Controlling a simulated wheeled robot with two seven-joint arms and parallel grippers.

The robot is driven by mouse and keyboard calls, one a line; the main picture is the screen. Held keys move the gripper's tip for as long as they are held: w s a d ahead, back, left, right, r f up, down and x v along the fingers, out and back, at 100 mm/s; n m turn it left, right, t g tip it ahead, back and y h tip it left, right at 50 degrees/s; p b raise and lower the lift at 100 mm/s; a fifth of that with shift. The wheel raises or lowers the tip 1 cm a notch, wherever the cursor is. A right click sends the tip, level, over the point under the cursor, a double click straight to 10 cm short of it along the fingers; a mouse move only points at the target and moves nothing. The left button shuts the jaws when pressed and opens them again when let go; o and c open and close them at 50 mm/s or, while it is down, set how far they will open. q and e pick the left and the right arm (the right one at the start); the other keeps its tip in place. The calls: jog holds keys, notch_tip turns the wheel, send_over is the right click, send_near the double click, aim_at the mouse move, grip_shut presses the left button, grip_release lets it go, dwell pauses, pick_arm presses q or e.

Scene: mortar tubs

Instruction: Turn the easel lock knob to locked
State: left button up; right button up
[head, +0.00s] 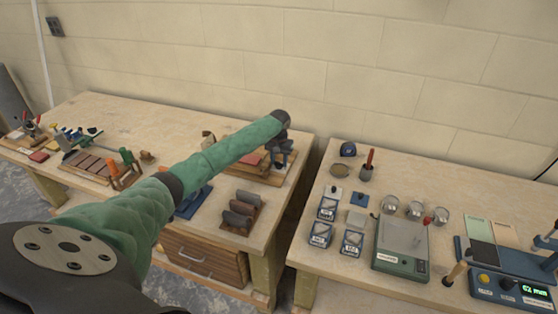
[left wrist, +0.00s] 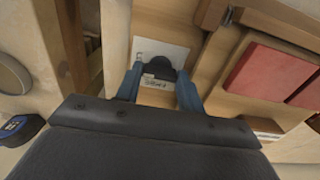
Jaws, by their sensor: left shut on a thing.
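My left gripper (head: 281,150) is at the right end of the left workbench, by the wooden easel (head: 246,171) with its red tiles. In the left wrist view, its two blue fingers (left wrist: 160,90) are closed on a dark knob (left wrist: 162,71). A white plate (left wrist: 168,52) with small marks lies behind the knob, and a small label sits on the wood below it. The label is too small to read, and the fingers hide the knob's sides, so I cannot tell which way it points. My right gripper is not in view.
Red tiles (left wrist: 254,78) lie close beside the fingers in the left wrist view. A rack of dark blocks (head: 239,213) stands in front of the easel. A gap separates this bench from the right bench (head: 335,258), which holds tubs, a scale (head: 400,262) and metal cups.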

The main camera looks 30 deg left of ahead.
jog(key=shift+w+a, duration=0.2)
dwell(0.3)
pick_arm(q)
jog(key=o, duration=1)
jog(key=shift+w+a+r+p, duration=0.1)
jog(key=shift+r+p, duration=0.4)
jog(key=shift+r, duration=0.05)
notch_tip(320, 180, up, 5)
jog(key=p, duration=0.3)
jog(key=shift+p, duration=0.3)
jog(key=shift+d+r+p, duration=0.2)
jog(key=shift+r+p, duration=0.35)
jog(key=shift+r, duration=0.35)
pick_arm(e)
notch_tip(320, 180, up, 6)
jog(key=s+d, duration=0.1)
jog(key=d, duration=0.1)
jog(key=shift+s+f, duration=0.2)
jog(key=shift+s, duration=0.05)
